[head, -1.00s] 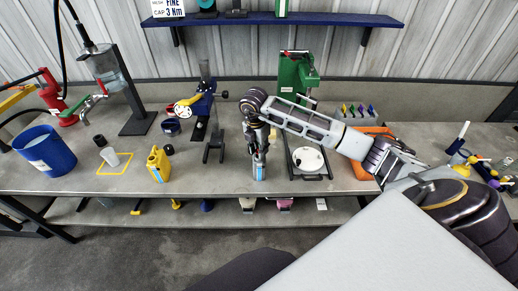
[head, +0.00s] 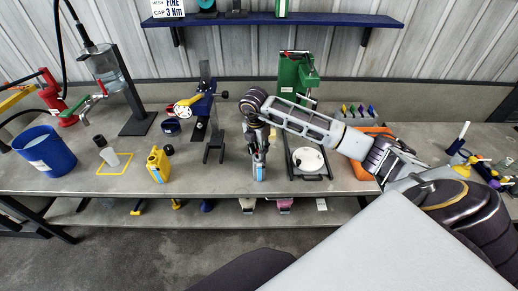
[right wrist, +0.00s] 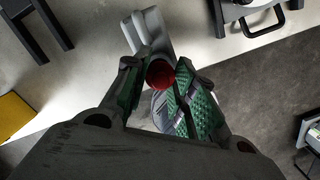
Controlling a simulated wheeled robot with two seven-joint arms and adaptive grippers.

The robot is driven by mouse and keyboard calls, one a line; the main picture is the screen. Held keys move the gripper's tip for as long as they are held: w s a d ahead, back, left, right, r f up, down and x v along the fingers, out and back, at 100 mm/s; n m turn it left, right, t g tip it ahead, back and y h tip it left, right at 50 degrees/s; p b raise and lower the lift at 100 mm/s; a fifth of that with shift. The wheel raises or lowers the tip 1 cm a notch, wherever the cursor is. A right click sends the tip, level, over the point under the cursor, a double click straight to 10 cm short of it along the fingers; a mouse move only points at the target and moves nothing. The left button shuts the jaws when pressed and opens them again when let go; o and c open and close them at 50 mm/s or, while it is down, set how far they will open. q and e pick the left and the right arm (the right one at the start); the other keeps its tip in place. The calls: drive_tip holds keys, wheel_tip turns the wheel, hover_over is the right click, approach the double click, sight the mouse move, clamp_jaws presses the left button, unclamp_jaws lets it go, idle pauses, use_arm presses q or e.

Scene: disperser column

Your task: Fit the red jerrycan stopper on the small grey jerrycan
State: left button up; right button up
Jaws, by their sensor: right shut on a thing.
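My right gripper (right wrist: 162,84) is shut on the red jerrycan stopper (right wrist: 159,74), which shows between its fingertips in the right wrist view. In the head view my right gripper (head: 258,160) points down over the jerrycan (head: 260,174), of which only a blue and grey part shows. The stopper is hidden there. My left gripper is not in view.
A yellow jerrycan (head: 158,164) stands to the left on the bench. A black forked stand (head: 214,150) is left of my gripper, and a black-framed stand with a white disc (head: 308,160) is right. A blue bucket (head: 45,151) is at far left.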

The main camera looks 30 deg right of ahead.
drive_tip(key=shift+f+b, duration=0.7)
drive_tip(key=shift+f, duration=0.15)
idle(0.8)
drive_tip(key=shift+r+p, duration=0.3)
drive_tip(key=shift+r, duration=0.3)
drive_tip(key=shift+w, duration=0.15)
idle(2.3)
drive_tip(key=shift+f+b, duration=0.6)
drive_tip(key=shift+r, duration=0.6)
drive_tip(key=shift+w, duration=0.1)
idle(2.0)
